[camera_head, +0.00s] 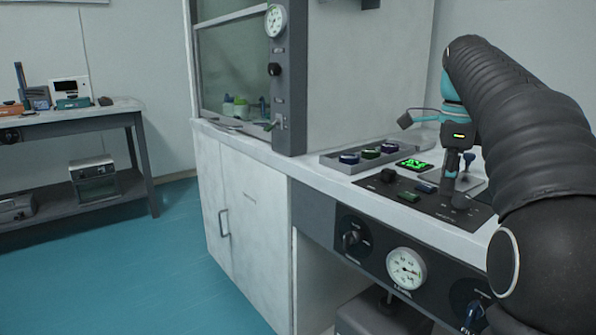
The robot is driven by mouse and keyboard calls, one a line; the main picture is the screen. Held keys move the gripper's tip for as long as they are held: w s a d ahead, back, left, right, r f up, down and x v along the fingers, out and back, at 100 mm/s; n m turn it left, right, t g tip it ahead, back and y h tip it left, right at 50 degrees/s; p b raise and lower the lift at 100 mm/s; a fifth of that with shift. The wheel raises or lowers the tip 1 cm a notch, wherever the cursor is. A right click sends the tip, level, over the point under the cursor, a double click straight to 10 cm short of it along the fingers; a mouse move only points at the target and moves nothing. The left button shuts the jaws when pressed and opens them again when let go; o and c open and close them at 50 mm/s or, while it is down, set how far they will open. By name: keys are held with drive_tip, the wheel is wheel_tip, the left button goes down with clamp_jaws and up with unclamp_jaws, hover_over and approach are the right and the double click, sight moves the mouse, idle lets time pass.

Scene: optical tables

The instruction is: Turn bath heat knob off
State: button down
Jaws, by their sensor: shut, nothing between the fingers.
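A dark control panel (420,210) is set in the white counter at right. It bears a black knob (388,175) on its left and another dark knob (461,200) on its right. Labels are too small to read, so I cannot tell which is the bath heat knob. My gripper (450,180) points down over the right part of the panel, close behind the right knob. It is shut with nothing in it; whether it touches the panel is unclear. My arm hides the counter's right end.
A green-lit display (413,164) and a grey tray (345,161) with several round caps lie left of my gripper. The front panel below has a black knob (352,238) and a white gauge (405,268). A fume hood (235,65) stands left; the blue floor (130,265) is clear.

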drive_tip(key=shift+s+a+r+p, duration=0.1)
drive_tip(key=shift+s+a+p, duration=0.2)
drive_tip(key=shift+s+p, duration=0.55)
drive_tip(key=shift+s+a+p, duration=0.1)
drive_tip(key=shift+s+p, duration=0.3)
drive_tip(key=shift+p, duration=0.15)
idle(0.5)
drive_tip(key=shift+a, duration=0.15)
drive_tip(key=shift+a, duration=0.15)
drive_tip(key=shift+a+r, duration=0.1)
drive_tip(key=shift+r, duration=2.8)
